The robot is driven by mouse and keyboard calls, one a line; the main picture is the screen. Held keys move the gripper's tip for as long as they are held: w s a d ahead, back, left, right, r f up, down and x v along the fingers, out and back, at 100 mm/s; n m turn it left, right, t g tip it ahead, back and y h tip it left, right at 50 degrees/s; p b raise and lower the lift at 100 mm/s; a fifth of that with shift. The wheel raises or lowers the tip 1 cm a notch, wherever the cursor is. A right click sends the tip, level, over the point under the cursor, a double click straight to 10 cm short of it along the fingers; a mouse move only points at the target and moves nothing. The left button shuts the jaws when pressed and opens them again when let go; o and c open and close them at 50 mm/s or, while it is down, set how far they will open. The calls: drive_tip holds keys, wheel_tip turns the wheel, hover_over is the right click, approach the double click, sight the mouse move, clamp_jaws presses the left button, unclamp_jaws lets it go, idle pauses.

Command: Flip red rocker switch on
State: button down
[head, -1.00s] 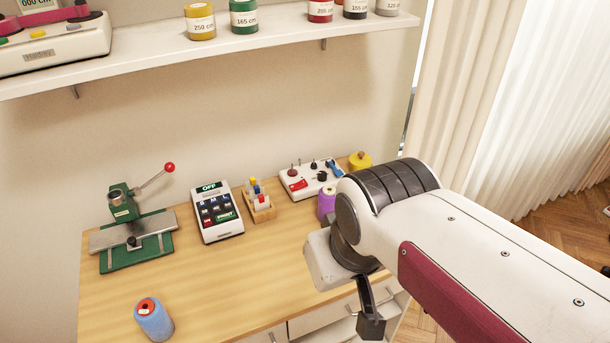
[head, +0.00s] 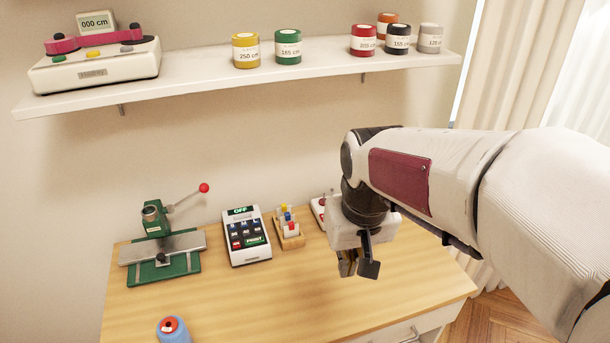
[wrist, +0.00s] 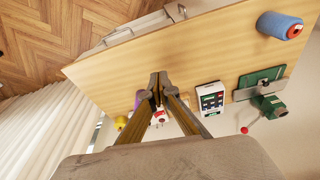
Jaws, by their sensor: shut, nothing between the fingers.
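The white control box (head: 318,213) with the red rocker switch stands at the back right of the table. In the head view my gripper and arm hide most of it, leaving its left edge and a little red. In the wrist view the box (wrist: 163,120) shows partly behind my fingers, with a bit of red on it. Whether the switch is on or off cannot be told. My gripper (head: 357,266) is shut and empty, pointing down above the table in front of the box; its fingertips also show in the wrist view (wrist: 155,82). It appears apart from the box.
A label printer (head: 247,236) reading OFF and a small wooden rack (head: 289,233) stand left of the box. A green press (head: 160,245) with a red-knobbed lever and a blue spool (head: 173,330) are further left. A shelf (head: 200,83) hangs above. The front middle table is clear.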

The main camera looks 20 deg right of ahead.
drive_tip(key=w+d+f, duration=0.3)
drive_tip(key=w+f, duration=0.1)
drive_tip(key=w, duration=0.4)
drive_tip(key=w+d+f, duration=0.3)
drive_tip(key=w+d, duration=0.1)
drive_tip(key=w, duration=0.4)
drive_tip(key=w+d+f, duration=0.3)
drive_tip(key=w+f, duration=0.1)
drive_tip(key=w, duration=0.4)
drive_tip(key=w+d+r+n+t, duration=0.1)
drive_tip(key=w+d+r, duration=0.1)
drive_tip(key=w, duration=0.5)
drive_tip(key=shift+w+d+r, duration=0.15)
drive_tip(key=shift+w+r, duration=0.05)
drive_tip(key=shift+f, duration=0.1)
drive_tip(key=shift+x, duration=4.9)
drive_tip(key=shift+d, duration=0.15)
